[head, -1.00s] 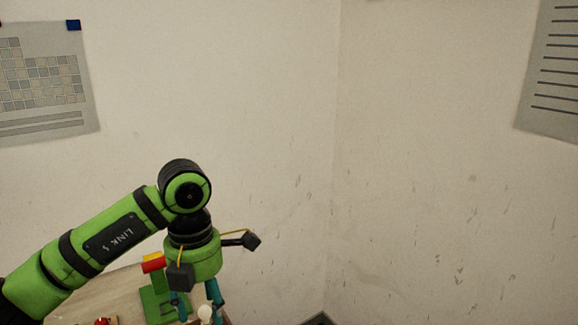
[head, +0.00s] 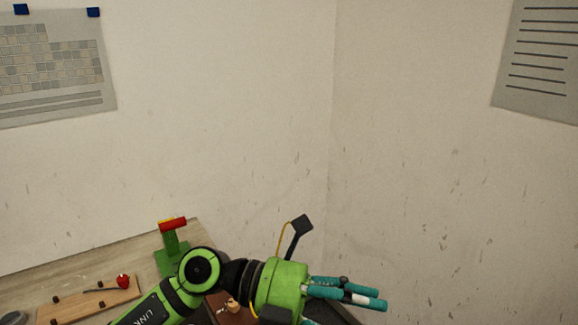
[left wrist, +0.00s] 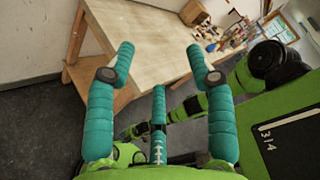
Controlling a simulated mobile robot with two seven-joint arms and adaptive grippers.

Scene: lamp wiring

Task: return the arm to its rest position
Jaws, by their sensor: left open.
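My left arm comes in from the bottom of the head view. Its left gripper (head: 345,292) points to the right at the lower middle, with teal fingers spread and nothing between them. In the left wrist view the same gripper (left wrist: 161,62) is open and empty. Its two side fingers stand well apart, with a third finger low in the middle. It is clear of the wooden table (left wrist: 140,45), which lies beyond it in that view. My right gripper is not in view.
A green stand with a red part (head: 172,245) stands on the table near its edge. A wooden board (head: 95,300) with a red-ended piece lies to its left. Several small items (left wrist: 228,32) sit on the table. Two wall sheets hang above; the wall between is bare.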

